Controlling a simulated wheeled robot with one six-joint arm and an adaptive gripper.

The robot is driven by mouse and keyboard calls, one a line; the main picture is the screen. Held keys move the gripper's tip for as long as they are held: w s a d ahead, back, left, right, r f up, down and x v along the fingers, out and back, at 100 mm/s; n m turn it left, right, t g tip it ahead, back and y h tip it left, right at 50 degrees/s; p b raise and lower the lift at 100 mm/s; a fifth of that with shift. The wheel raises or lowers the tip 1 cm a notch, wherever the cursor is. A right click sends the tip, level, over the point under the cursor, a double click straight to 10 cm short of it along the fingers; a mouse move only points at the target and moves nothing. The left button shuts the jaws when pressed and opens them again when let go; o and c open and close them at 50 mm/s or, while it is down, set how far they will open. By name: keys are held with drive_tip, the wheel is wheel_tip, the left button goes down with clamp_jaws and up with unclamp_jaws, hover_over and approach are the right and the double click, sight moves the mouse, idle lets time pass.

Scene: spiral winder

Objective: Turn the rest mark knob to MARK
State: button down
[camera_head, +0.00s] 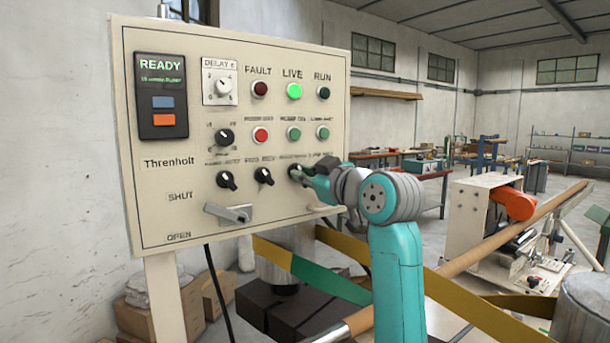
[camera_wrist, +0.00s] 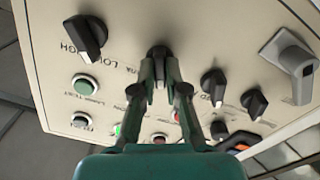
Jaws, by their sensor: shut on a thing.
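The beige control panel (camera_head: 165,215) carries a row of black knobs. My gripper (camera_head: 300,175) is at the third knob (camera_head: 294,171) of the lower row, right of two other black knobs. In the wrist view my gripper (camera_wrist: 159,66) has its fingers closed around this dark knob (camera_wrist: 158,51), whose body is partly hidden between them. The label by it is too small and too covered to read, so I cannot confirm that it is the rest mark knob or where its pointer stands.
Beside it are black knobs (camera_head: 226,180) and (camera_head: 264,176), and a grey lever (camera_head: 229,213) below. Another black knob (camera_wrist: 86,37) marked LOW and HIGH is close by in the wrist view. The READY display (camera_head: 162,95) and green LIVE lamp (camera_head: 294,91) are lit.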

drive_tip(key=m, duration=1.2)
drive_tip(key=shift+m, duration=0.3)
idle(0.4)
drive_tip(key=c, duration=1.2)
unclamp_jaws()
drive_tip(key=v, duration=0.7)
drive_tip(key=shift+s+d, duration=0.15)
drive_tip(key=shift+s, duration=0.05)
